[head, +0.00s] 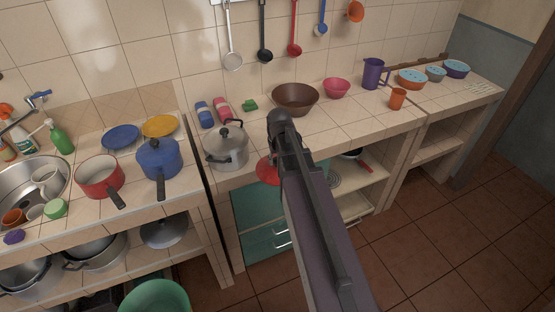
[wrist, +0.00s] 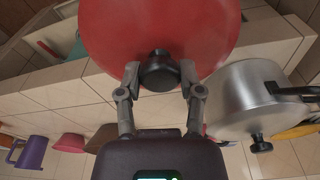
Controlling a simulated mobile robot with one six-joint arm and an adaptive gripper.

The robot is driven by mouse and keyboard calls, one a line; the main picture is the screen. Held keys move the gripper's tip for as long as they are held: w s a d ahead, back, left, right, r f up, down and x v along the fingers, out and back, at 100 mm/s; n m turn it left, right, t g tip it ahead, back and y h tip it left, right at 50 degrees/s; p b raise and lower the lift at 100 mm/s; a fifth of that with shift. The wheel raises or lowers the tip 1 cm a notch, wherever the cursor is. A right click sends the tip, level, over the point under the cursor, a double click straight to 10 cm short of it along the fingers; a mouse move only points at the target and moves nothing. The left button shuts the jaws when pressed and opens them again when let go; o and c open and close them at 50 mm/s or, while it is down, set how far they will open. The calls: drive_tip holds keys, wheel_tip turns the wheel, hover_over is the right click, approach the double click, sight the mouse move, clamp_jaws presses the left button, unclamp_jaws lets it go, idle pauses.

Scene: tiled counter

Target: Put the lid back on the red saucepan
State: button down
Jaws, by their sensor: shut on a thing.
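The red saucepan (head: 100,176) stands without a lid on the left counter, its dark handle pointing toward the front right. The red lid (wrist: 158,28) fills the upper middle of the wrist view, with its black knob (wrist: 159,70) between my gripper's fingers. My gripper (wrist: 160,88) is shut on that knob. In the head view the lid (head: 267,171) shows only as a red edge beside my arm, in front of the right counter's front edge. My arm hides the rest of the lid and my gripper there.
A steel pressure cooker (head: 226,147) stands at the right counter's left end, close to the lid; it also shows in the wrist view (wrist: 245,98). A blue lidded pot (head: 158,160) stands just right of the saucepan. A gap separates the two counters.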

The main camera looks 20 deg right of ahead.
drive_tip(key=shift+r, duration=0.1)
wheel_tip(320, 180, up, 10)
drive_tip(key=p, duration=1)
drive_tip(key=shift+s, duration=0.1)
